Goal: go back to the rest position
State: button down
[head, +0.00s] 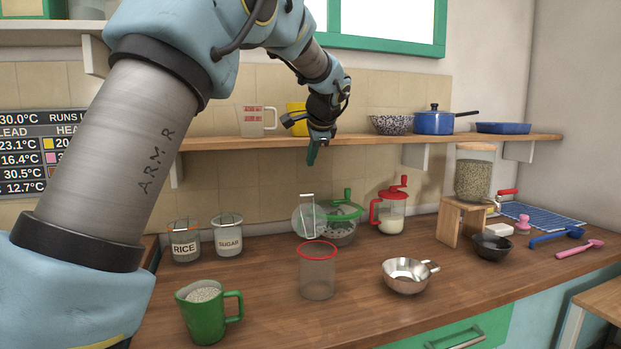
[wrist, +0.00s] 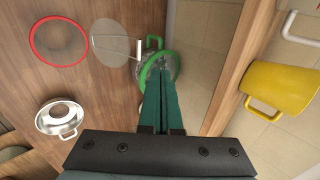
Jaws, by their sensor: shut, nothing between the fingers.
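My gripper (head: 313,154) is shut and empty, pointing down in the air above the wooden counter (head: 340,290), in front of the wall shelf. In the wrist view its green fingers (wrist: 164,98) lie together, with nothing between them. Below them is a green-rimmed rotary sieve (head: 341,222), partly hidden behind the fingers in the wrist view. A round strainer disc with an upright handle (head: 308,218) leans at its left. A clear cup with a red rim (head: 318,271) stands nearer, and a steel pan (head: 407,275) sits to its right.
The wall shelf (head: 380,139) runs behind my gripper, carrying a yellow mug (head: 297,118), a measuring jug and blue pans. Rice (head: 184,242) and sugar (head: 228,235) jars and a green jug (head: 205,312) stand left. A wooden stand with a glass jar (head: 474,174) is right.

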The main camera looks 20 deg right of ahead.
jog(key=a+f+n+g, duration=0.1)
jog(key=a+f+n, duration=0.25)
jog(key=a, duration=0.75)
jog(key=s+a+f+n+g, duration=0.1)
jog(key=s+a+f+n, duration=0.2)
jog(key=a, duration=0.4)
jog(key=s+a+f+n+g+y, duration=0.1)
jog(key=s+a+f+n, duration=0.2)
jog(key=a+f, duration=0.3)
jog(key=s+a+f+n+g, duration=0.2)
jog(key=s+a+f+n, duration=0.2)
jog(key=a, duration=0.5)
jog(key=shift+s+a+f, duration=0.35)
jog(key=shift+s+f, duration=0.05)
jog(key=shift+f, duration=0.3)
jog(key=s+a+f+n+g, duration=0.1)
jog(key=s+a+f+n, duration=0.4)
jog(key=s, duration=0.6)
jog(key=shift+s+a+f, duration=0.3)
jog(key=shift+a+f, duration=0.15)
jog(key=shift+a, duration=0.75)
